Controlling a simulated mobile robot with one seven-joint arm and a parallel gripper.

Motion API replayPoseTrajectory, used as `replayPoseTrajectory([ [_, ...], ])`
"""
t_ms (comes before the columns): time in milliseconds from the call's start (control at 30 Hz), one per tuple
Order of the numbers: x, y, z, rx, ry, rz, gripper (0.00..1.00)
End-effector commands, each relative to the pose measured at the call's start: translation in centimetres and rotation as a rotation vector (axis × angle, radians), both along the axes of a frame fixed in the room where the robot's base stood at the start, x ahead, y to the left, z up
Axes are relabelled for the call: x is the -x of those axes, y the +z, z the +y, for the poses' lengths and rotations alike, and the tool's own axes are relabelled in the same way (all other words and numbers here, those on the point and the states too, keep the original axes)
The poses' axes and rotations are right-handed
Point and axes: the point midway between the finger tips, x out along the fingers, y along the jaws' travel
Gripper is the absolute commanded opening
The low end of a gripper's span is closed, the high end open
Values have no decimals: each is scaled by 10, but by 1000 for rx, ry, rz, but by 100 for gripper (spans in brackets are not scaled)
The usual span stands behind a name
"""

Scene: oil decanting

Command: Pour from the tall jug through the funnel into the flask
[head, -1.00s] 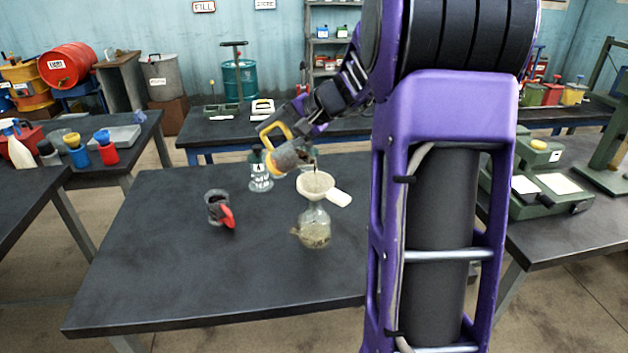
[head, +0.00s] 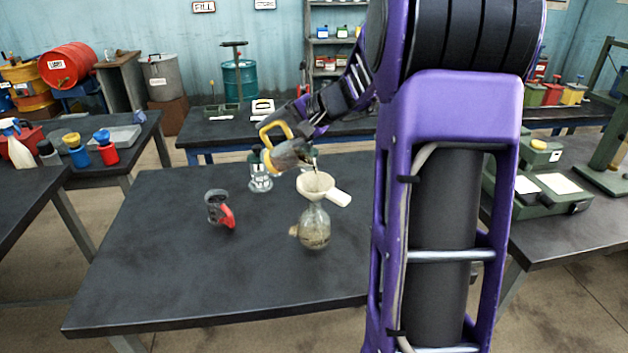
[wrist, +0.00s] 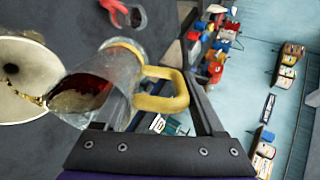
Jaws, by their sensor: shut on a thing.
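The tall jug (head: 292,156) is clear glass with a yellow handle and dark red-brown oil inside. The funnel sits upright in the neck of the round glass flask (head: 314,228), which stands on the table with some brownish content low inside.
A labelled glass vessel (head: 260,172) stands behind the jug. The table's front left is clear. Side benches hold bottles and equipment.

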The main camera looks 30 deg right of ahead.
Motion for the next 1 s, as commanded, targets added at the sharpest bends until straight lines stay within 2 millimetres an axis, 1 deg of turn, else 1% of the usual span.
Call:
replayPoseTrajectory([
  [1000,1,-1,-1,-37,-1,-47,0],
])
